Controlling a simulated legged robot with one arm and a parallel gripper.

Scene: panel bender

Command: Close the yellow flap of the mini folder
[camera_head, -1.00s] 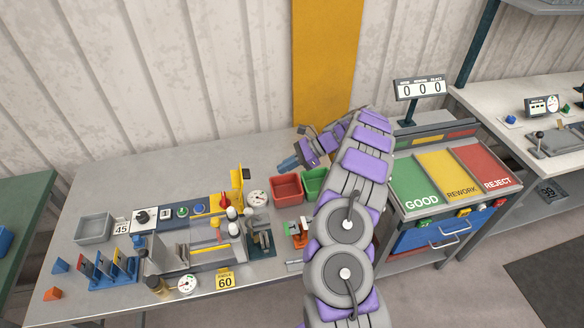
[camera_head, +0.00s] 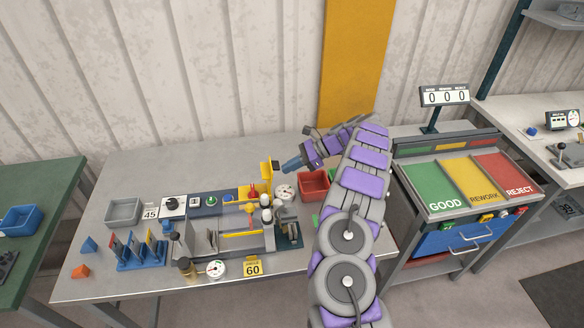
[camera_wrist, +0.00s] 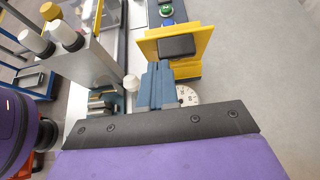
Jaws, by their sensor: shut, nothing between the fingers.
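The yellow flap (camera_head: 267,171) stands upright at the back of the bending machine on the bench, right of a red knob. In the wrist view the yellow flap (camera_wrist: 185,48) fills the upper middle, with a dark rectangular pad on it. My gripper (camera_head: 283,166) is just right of the flap, at about its height. In the wrist view the blue-grey fingers of my gripper (camera_wrist: 158,75) are together and empty, pointing at the flap's lower edge. I cannot tell whether they touch it.
A dial gauge (camera_head: 285,193) and a red bin (camera_head: 314,186) lie right of the flap. White-capped posts (camera_head: 266,208) stand in front of it. A grey tray (camera_head: 123,212) and a blue rack (camera_head: 140,254) are at the left. The bench behind the machine is clear.

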